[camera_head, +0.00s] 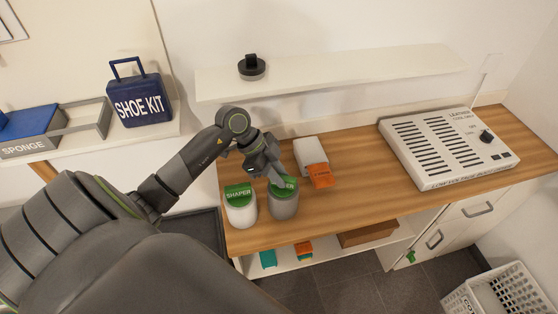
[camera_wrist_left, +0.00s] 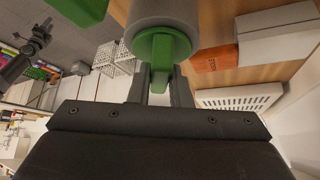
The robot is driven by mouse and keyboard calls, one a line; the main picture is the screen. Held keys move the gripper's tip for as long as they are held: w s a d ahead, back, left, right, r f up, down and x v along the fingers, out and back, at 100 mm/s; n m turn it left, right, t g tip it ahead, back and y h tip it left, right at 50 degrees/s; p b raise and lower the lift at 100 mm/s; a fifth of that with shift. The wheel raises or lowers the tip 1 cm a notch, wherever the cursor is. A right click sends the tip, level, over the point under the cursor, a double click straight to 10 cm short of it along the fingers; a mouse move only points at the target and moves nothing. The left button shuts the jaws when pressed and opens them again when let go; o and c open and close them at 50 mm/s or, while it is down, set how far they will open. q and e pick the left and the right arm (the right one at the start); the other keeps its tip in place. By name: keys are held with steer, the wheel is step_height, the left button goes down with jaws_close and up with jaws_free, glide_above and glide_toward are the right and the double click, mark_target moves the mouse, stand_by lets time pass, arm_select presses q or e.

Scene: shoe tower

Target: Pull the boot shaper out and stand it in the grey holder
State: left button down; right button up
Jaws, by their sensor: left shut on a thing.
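The grey holder (camera_head: 284,207) is a round cup near the front left edge of the wooden counter. A green piece (camera_head: 290,183) with partly hidden lettering shows at its mouth, under my left gripper (camera_head: 278,179). In the left wrist view, my left gripper (camera_wrist_left: 160,76) is shut on the green boot shaper (camera_wrist_left: 161,48), against the grey round body (camera_wrist_left: 160,12). I cannot tell how deep the shaper sits in the holder. A white cup (camera_head: 242,214) with a green top marked SHAPER (camera_head: 238,193) stands just left of the grey one.
A white box (camera_head: 310,149) and an orange piece (camera_head: 320,175) lie behind and right of the cups. A large white vented unit (camera_head: 445,150) fills the counter's right. A white shelf (camera_head: 340,75) with a black object (camera_head: 251,68) hangs above. The middle counter is clear.

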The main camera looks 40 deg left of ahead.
arm_select(q)
steer(key=c, duration=1.3)
jaws_free()
steer(key=shift+o, duration=0.2)
steer(key=b+v, duration=0.1)
steer(key=v, duration=1.6)
steer(key=shift+a+b, duration=0.2)
steer(key=shift+b, duration=0.1)
steer(key=shift+r, duration=0.1)
